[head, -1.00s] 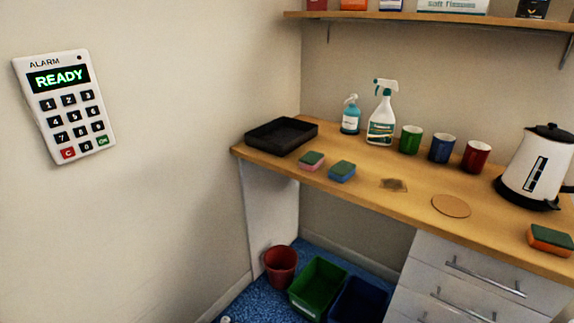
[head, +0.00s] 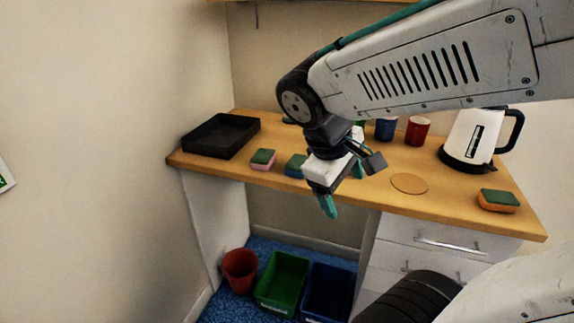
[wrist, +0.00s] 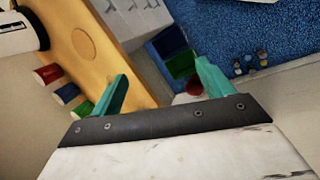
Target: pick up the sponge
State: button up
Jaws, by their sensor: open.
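Three sponges with green tops lie on the wooden counter (head: 345,196). A pink one (head: 262,159) is at the left near the tray. A blue one (head: 294,167) lies just right of it, its right side partly hidden by my gripper. An orange one (head: 498,201) lies at the far right near the front edge. My gripper (head: 343,188) is open and empty, above the counter's front edge, right of the blue sponge. In the wrist view its teal fingers (wrist: 161,69) are spread apart, and no sponge can be made out there.
A black tray (head: 221,135) is at the counter's left end. A kettle (head: 467,140), a blue mug (head: 386,129) and a red mug (head: 418,130) stand behind. A round cork mat (head: 409,184) lies flat. Green (head: 283,282) and blue (head: 328,290) bins stand below.

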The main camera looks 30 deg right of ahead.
jog(key=w+d+f+n+h, duration=0.2)
jog(key=w+d+n+h, duration=0.2)
jog(key=w+d, duration=0.15)
jog(key=n+t+h, duration=0.3)
jog(key=n+t, duration=0.4)
jog(key=n, duration=1)
send_near(296, 164)
jog(key=x, duration=0.4)
jog(key=shift+d+f, duration=0.2)
jog(key=shift+w+d+f, duration=0.15)
jog(key=shift+w+d, duration=0.05)
jog(key=x, duration=0.7)
jog(key=c, duration=1)
